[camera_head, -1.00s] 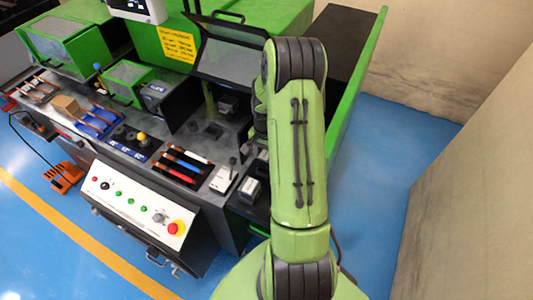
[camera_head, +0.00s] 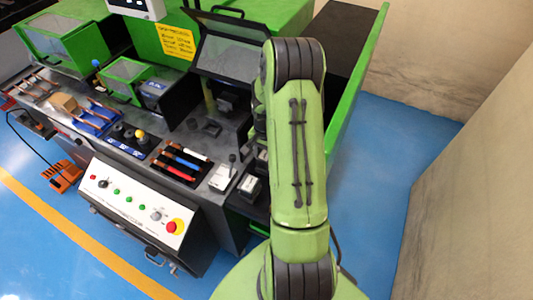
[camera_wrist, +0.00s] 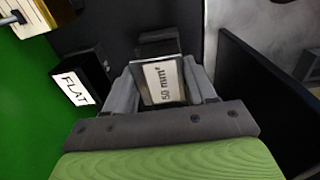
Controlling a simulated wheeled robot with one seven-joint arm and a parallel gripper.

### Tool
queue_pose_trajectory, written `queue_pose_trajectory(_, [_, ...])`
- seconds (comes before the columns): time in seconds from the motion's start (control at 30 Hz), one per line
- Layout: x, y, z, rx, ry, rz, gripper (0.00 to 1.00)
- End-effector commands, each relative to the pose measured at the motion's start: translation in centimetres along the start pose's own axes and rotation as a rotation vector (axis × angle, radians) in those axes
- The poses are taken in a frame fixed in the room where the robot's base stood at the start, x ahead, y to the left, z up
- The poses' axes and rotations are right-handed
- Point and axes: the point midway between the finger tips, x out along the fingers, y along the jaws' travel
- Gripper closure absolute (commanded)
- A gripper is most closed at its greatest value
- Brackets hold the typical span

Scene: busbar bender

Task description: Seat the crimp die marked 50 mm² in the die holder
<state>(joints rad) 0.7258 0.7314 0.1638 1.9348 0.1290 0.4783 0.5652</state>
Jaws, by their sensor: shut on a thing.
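In the wrist view my gripper (camera_wrist: 163,88) is shut on the crimp die (camera_wrist: 162,80), a dark block with a pale label reading "50 mm²". One grey finger presses on each side, and the label faces the camera. A dark block (camera_wrist: 158,41) shows just beyond the die; I cannot tell whether they touch or whether this is part of the die holder. In the head view my green arm hides the gripper and the held die.
A black block marked "FLAT" (camera_wrist: 76,88) stands left of my gripper in the wrist view. A dark upright panel (camera_wrist: 262,85) is close on the right.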

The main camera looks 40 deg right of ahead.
Motion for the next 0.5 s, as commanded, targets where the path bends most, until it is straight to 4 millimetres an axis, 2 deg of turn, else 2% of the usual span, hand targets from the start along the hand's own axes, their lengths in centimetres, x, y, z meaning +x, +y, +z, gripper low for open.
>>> queue_pose_trajectory(0.5, [1.3,0.0,0.0,0.0,0.001,-0.001,0.81])
